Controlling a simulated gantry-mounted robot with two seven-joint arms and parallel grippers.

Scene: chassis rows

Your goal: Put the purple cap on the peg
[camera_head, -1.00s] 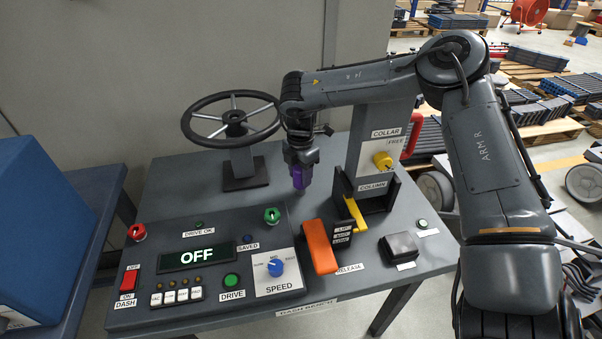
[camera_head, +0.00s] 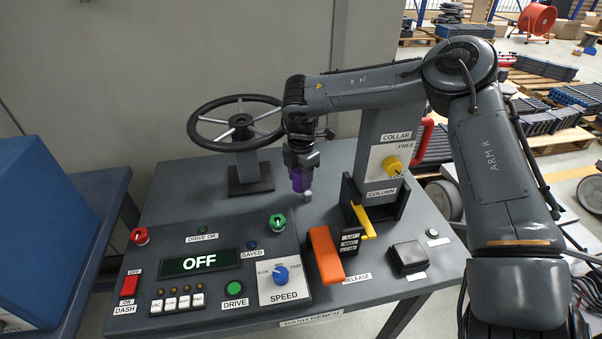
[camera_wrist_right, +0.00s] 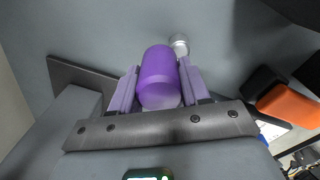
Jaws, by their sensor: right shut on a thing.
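The purple cap (camera_head: 300,181) is held in my right gripper (camera_head: 300,172) above the bench, behind the dash panel. In the right wrist view the purple cap (camera_wrist_right: 158,78) sits between the two fingers of the right gripper (camera_wrist_right: 157,88), which are shut on it. The peg (camera_head: 308,196) is a short pale grey post on the bench, just right of and below the cap. In the right wrist view the peg (camera_wrist_right: 180,44) shows just beyond the cap, slightly right. Whether cap and peg touch I cannot tell. My left gripper is not in view.
A steering wheel (camera_head: 236,121) stands behind and left of the gripper. The column (camera_head: 381,150) with a yellow knob stands to the right. An orange lever (camera_head: 326,257) and the dash panel (camera_head: 205,235) lie in front. The bench behind the panel is mostly clear.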

